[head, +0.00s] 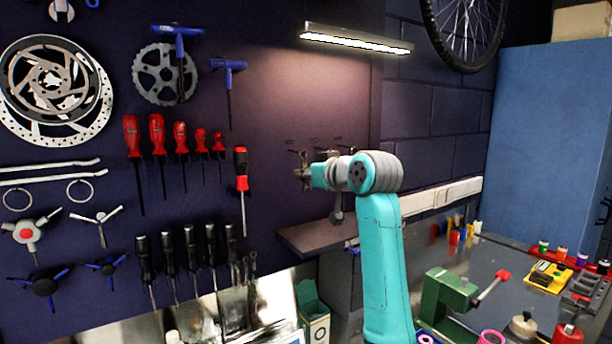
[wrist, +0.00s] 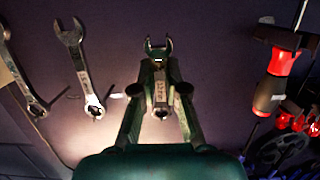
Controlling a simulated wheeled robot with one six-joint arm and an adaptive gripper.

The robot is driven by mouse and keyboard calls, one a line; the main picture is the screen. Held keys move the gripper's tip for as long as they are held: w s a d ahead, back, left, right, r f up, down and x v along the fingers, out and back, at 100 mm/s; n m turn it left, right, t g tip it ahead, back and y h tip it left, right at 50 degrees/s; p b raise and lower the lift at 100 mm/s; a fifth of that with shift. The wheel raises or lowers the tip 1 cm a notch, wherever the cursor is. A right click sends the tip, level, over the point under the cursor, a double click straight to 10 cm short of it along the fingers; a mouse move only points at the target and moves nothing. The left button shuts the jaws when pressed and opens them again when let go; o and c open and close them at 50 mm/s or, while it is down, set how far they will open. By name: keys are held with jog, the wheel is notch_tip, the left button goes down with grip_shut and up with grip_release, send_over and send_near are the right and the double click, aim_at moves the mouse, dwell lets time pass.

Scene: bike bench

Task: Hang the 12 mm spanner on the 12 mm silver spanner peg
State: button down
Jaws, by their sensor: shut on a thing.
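My gripper (head: 303,172) is up close to the dark tool board, shut on a silver spanner. In the wrist view the spanner (wrist: 158,72) sits between the two fingertips of my gripper (wrist: 158,90), its open jaw toward the top of the picture and its ring end toward the bottom. The marking on its shank is too small to read with certainty. Small dark pegs or marks (head: 316,151) show on the board just above my gripper in the head view. I cannot tell whether the ring touches a peg; the 12 mm peg is not clearly visible.
Two other spanners, one nearer (wrist: 75,62) and one farther left (wrist: 18,75), hang beside the held one. A red-handled screwdriver (head: 241,175) hangs left of my gripper. A shelf (head: 305,238) juts out below. A lamp (head: 356,39) is above.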

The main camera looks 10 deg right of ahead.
jog(key=c, duration=1.1)
grip_release()
jog(key=v, duration=1.2)
jog(key=shift+f, duration=0.1)
